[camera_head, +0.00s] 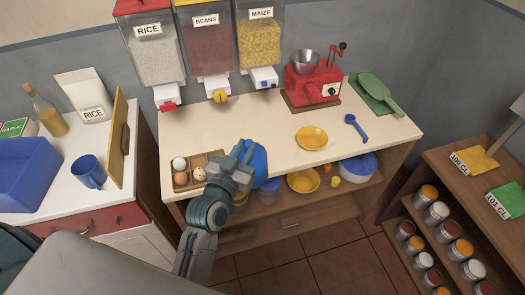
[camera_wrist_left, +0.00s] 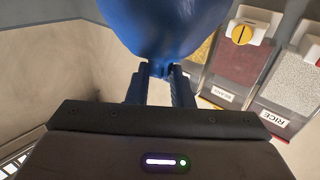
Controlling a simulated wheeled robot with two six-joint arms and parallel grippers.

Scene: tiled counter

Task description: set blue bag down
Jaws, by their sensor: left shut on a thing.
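The blue bag (camera_head: 258,164) is in my left gripper (camera_head: 243,160), near the front edge of the cream counter (camera_head: 265,130). The gripper hides part of the bag in the head view. In the left wrist view the bag (camera_wrist_left: 168,25) fills the top middle, its lower end pinched between the two fingers of the gripper (camera_wrist_left: 161,72). I cannot tell whether the bag touches the counter. My right gripper is not in view.
An egg box (camera_head: 196,172) sits left of the gripper. A yellow plate (camera_head: 311,138), a blue spoon (camera_head: 356,127) and a red grinder (camera_head: 312,82) stand to the right. Dispensers (camera_head: 207,45) line the wall behind. The counter's middle, behind the bag, is clear.

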